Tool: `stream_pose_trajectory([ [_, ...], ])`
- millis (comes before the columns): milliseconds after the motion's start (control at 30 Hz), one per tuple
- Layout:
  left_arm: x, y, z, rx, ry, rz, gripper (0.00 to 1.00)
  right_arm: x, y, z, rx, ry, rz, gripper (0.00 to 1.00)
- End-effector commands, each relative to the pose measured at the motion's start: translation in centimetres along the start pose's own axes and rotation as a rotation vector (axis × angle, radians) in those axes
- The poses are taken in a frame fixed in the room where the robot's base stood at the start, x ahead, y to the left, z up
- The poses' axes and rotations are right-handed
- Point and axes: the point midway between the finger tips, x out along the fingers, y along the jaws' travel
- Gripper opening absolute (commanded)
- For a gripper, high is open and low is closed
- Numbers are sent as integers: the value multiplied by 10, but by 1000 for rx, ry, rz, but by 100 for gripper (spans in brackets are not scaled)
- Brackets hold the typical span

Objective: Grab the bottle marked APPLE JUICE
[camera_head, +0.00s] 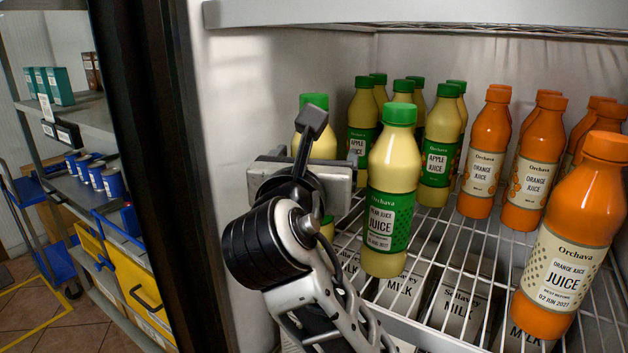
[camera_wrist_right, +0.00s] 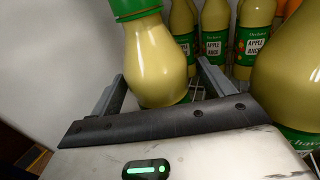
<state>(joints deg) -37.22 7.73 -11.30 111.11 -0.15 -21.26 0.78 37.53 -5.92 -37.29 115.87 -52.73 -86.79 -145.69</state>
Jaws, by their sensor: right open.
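My right gripper (camera_head: 312,140) is open inside the fridge at its left side. In the right wrist view its spread fingers (camera_wrist_right: 160,78) stand either side of a pale yellow bottle with a green cap (camera_wrist_right: 157,60). That bottle is partly hidden behind the gripper in the head view (camera_head: 321,145), and its label text cannot be read. Bottles marked APPLE JUICE (camera_head: 437,157) stand farther back, with another at the back left (camera_head: 361,125); they also show in the right wrist view (camera_wrist_right: 213,42). My left gripper is not in view.
A similar bottle marked PEAR JUICE (camera_head: 392,185) stands just right of the gripper, close in the right wrist view (camera_wrist_right: 292,75). Orange juice bottles (camera_head: 565,245) fill the right side. The wire shelf (camera_head: 440,250) has milk cartons below. The fridge wall (camera_head: 230,120) is at the left.

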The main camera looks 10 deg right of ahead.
Motion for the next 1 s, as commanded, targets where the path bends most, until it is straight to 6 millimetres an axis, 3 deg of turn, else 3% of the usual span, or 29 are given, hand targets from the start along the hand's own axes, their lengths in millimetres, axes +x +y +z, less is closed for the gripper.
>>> stream_pose_trajectory([
  [67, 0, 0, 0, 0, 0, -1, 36, 0, 0, 0, 0, 0, 0, 81],
  [100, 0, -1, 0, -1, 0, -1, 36, 0, 0, 0, 0, 0, 0, 75],
  [300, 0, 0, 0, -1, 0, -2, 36, 0, 0, 0, 0, 0, 0, 20],
  [333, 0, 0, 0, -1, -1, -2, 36, -1, 0, 2, 2, -5, 1, 15],
  [667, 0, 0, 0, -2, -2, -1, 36, -1, 0, 6, 2, -6, 1, 15],
  [1000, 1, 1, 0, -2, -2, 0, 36, -6, 1, 39, 3, -7, 3, 15],
])
